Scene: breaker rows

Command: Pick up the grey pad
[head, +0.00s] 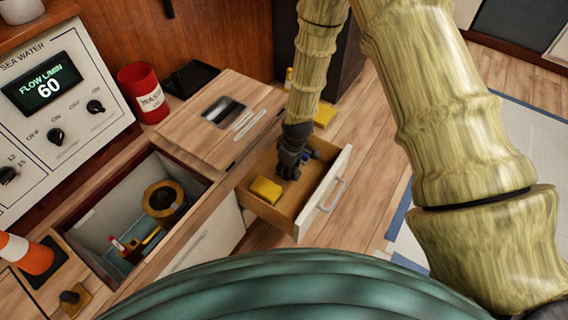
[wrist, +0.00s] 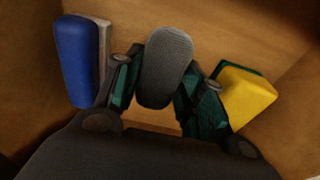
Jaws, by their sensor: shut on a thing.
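The grey pad (wrist: 165,66) shows in the wrist view, an oval with a fine-textured top, between the two fingers of my gripper (wrist: 155,98). The fingers are shut on its sides. In the head view my gripper (head: 290,158) is down inside the open drawer (head: 272,212), and the pad is hidden there behind the gripper. I cannot tell whether the pad touches the drawer floor.
A blue pad (wrist: 75,60) lies left of the gripper and a yellow pad (wrist: 247,96) lies right, both close to the fingers. Drawer walls surround the gripper. An open bin (head: 120,205) with tools, a red can (head: 143,92) and a control panel (head: 60,100) stand left.

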